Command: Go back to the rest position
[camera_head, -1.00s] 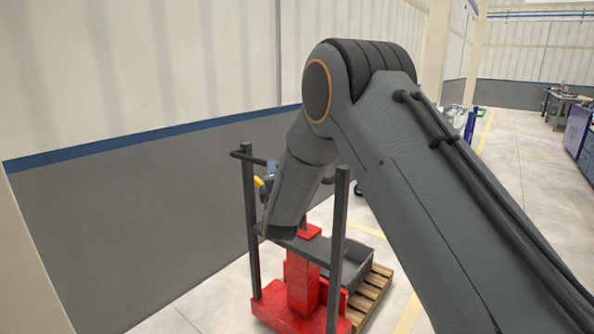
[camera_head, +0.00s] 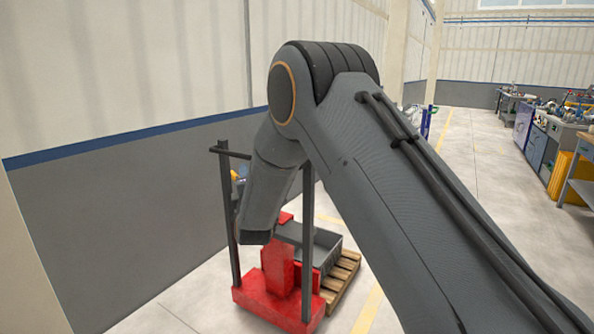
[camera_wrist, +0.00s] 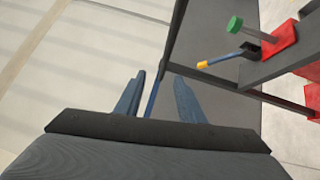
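My gripper (camera_wrist: 158,88) shows in the wrist view with its two blue-grey fingers apart and nothing between them. In the head view my arm is bent down at its elbow, and the gripper is hidden behind the arm's lower part. That lower part overlaps a red stand (camera_head: 275,290) with dark upright posts. The wrist view shows a dark frame bar (camera_wrist: 175,45) just beyond the fingers; I cannot tell whether they touch it. No pipe can be made out.
A grey bin (camera_head: 325,250) on a wooden pallet (camera_head: 342,278) stands behind the red stand. A green knob (camera_wrist: 235,24) and a yellow-tipped blue handle (camera_wrist: 225,59) stick out near the bar. A wall (camera_head: 120,220) runs along the left. Workbenches (camera_head: 540,145) stand far right, with open floor before them.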

